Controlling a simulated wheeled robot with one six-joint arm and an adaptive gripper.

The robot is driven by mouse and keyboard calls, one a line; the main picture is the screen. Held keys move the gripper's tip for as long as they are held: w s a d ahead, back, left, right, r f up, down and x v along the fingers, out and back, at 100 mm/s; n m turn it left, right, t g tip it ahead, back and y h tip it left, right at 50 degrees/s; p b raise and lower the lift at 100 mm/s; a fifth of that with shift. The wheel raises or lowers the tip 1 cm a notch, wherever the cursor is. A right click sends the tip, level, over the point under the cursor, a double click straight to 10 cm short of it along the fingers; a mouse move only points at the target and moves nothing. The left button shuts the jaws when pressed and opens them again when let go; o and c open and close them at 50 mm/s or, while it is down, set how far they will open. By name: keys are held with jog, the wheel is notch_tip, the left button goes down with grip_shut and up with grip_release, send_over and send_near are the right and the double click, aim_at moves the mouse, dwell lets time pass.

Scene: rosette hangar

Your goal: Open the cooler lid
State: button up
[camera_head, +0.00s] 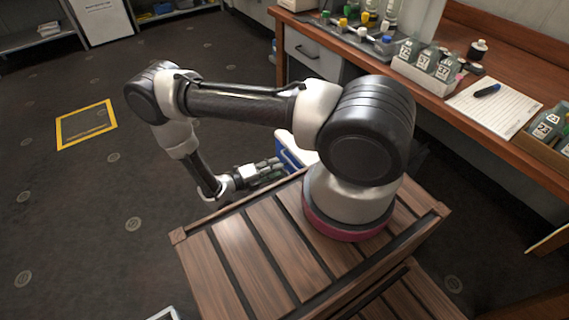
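The cooler (285,157) shows as a blue and white box on the floor, just beyond my wooden-slatted base. My arm and base hide much of it, and I cannot tell how its lid stands. My gripper (279,168) is low, at the left side of the visible part of the cooler, with its fingers pointing right towards it. The fingers are small and dark here, so I cannot tell whether they touch the cooler or how far apart they are.
A wooden workbench (530,75) runs along the right, with bottles, labelled boxes, a notepad (494,106) and a pen. A yellow-framed floor marking (86,123) lies at the left. Shelves (38,42) stand at the back left. The dark floor at the left is clear.

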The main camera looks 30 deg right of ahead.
aim_at(290, 162)
jog(key=shift+n, duration=0.3)
jog(key=d, duration=0.2)
jog(key=d+f, duration=0.1)
jog(key=d, duration=0.4)
jog(key=shift+w+d+f, duration=0.1)
jog(key=shift+d+f, duration=0.1)
jog(key=shift+d, duration=0.1)
grip_shut()
